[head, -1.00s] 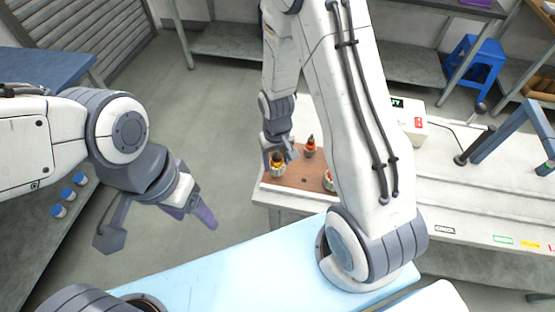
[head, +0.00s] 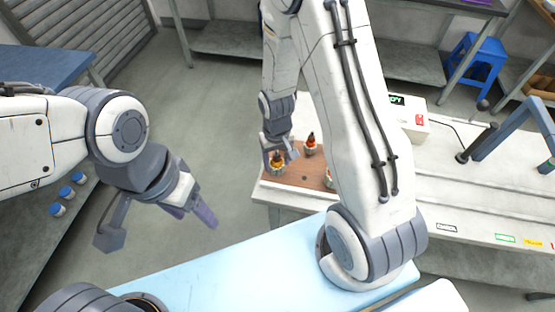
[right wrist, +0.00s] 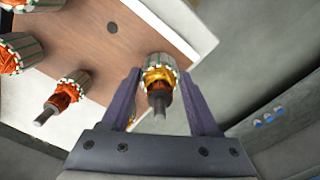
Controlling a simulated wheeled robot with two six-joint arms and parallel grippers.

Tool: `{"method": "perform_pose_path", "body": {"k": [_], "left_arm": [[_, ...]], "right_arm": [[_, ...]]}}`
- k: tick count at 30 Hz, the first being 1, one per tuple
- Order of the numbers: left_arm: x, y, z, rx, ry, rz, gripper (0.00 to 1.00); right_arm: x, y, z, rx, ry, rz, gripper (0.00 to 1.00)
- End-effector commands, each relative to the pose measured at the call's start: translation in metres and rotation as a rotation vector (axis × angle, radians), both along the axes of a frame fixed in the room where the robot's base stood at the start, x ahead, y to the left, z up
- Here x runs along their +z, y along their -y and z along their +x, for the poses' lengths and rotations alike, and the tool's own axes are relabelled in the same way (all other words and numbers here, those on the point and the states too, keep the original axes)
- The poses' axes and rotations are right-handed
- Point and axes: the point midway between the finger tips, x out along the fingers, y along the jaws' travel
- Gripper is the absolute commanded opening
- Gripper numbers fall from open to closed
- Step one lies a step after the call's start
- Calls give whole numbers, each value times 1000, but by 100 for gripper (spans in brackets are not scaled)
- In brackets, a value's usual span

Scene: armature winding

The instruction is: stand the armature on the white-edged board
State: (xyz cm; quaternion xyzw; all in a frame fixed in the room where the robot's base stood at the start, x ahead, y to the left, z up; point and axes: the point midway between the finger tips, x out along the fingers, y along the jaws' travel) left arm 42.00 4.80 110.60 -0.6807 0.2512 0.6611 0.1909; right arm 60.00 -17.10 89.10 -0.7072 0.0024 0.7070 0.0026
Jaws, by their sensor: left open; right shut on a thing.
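My right gripper (right wrist: 159,76) is shut on an armature (right wrist: 160,84) with an orange and yellow winding and a grey-green ribbed core. In the right wrist view the armature sits between both fingers, its shaft pointing toward the camera, at the corner of the brown white-edged board (right wrist: 150,32). I cannot tell whether it touches the board. In the head view the held armature (head: 277,165) looks upright at the left part of the board (head: 300,181), with my right gripper (head: 280,157) around it. My left gripper (head: 160,222) is open and empty, left of the light-blue surface, far from the board.
Other armatures stand on the board: one (head: 311,146) behind, another (head: 329,179) partly hidden by my right arm. A dark hole (right wrist: 112,27) shows in bare board. A white box with a display (head: 408,115) stands on the bench (head: 440,180). Blue-capped bottles (head: 66,193) are at left.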

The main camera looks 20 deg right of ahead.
Motion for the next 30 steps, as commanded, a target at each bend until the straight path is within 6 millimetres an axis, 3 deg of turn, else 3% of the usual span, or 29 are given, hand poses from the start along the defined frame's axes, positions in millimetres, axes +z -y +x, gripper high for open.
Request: {"method": "perform_pose_path", "body": {"k": [8,9,11,23,30], "left_arm": [[0,0,0,0,0,0,66],[0,0,0,0,0,0,66],[0,0,0,0,0,0,66],[-1,0,0,0,0,0,66],[-3,0,0,0,0,0,66]], "right_arm": [[-1,0,0,0,0,0,0],[-1,0,0,0,1,0,73],[-1,0,0,0,1,0,96],[3,0,0,0,2,0,96],[41,0,2,0,7,0,96]]}}
